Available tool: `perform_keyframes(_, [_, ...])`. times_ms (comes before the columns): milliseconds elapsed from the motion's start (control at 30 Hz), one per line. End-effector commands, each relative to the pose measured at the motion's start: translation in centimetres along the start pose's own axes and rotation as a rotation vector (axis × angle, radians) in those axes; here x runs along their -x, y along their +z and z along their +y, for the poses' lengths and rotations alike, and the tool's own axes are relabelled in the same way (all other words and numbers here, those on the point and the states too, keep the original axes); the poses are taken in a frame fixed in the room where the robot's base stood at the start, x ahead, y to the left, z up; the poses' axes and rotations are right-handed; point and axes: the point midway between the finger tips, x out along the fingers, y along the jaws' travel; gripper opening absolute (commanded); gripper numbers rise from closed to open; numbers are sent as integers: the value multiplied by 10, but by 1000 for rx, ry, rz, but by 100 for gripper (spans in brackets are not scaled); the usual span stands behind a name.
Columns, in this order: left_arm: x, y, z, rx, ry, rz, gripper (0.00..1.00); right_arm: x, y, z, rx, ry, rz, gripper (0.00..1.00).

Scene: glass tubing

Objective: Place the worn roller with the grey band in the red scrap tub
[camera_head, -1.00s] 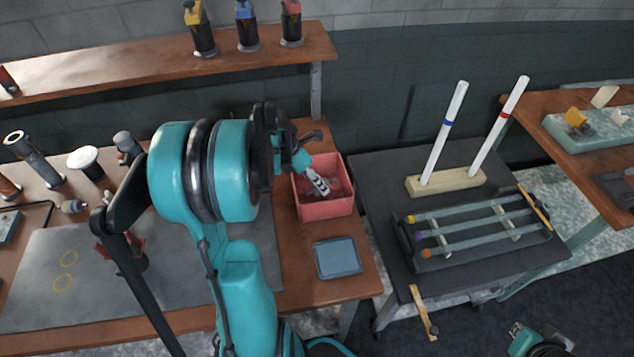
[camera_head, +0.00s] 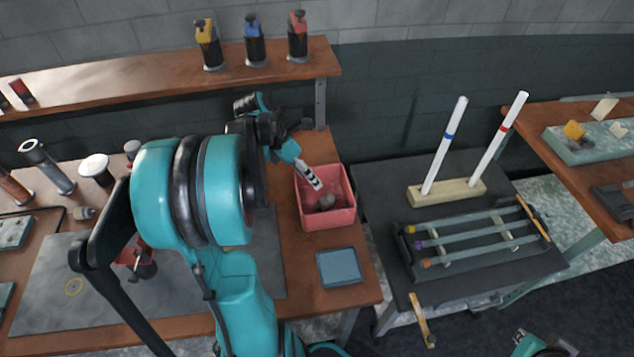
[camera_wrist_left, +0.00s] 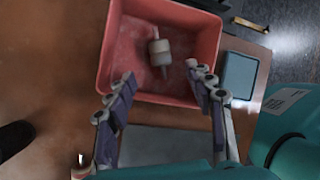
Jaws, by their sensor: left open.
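The red scrap tub (camera_head: 341,219) stands at the right end of the wooden bench. The roller (camera_head: 325,202) lies inside it on the tub floor. In the left wrist view the roller (camera_wrist_left: 159,47) is pale with a greyish band and a thin axle, lying free of the fingers. My left gripper (camera_head: 316,184) is over the tub; in the wrist view its two fingers (camera_wrist_left: 160,74) are spread apart with nothing between them. A teal part of my right arm (camera_head: 540,344) shows at the bottom right; its jaws cannot be made out.
A blue-grey pad (camera_head: 339,267) lies in front of the tub. A dark cart to the right holds a rack of glass tubes (camera_head: 470,235) and a wooden block (camera_head: 445,191) with two upright tubes. Several bottles stand on the rear shelf (camera_head: 150,75).

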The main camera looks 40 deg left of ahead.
Motion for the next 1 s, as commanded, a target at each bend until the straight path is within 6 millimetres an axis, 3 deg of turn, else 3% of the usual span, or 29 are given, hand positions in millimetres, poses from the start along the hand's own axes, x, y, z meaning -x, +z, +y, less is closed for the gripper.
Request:
perform_keyframes(100, [24,0,-1,2,1,0,53,8,-5,0,0,0,0,0])
perform_keyframes(233, [38,0,0,0,0,0,53,10,-7,0,0,0,0,0])
perform_keyframes(433, [42,1,-3,-18,3,2,53,11,-8,0,0,0,0,0])
perform_keyframes(567, [37,10,-26,-206,33,25,53,10,-7,0,0,0,0,0])
perform_keyframes(767, [19,24,-104,-942,136,122,53,10,-8,0,0,0,0,0])
perform_keyframes(1000, [-1,17,-189,-1976,260,300,53,10,-8,0,0,0,0,0])
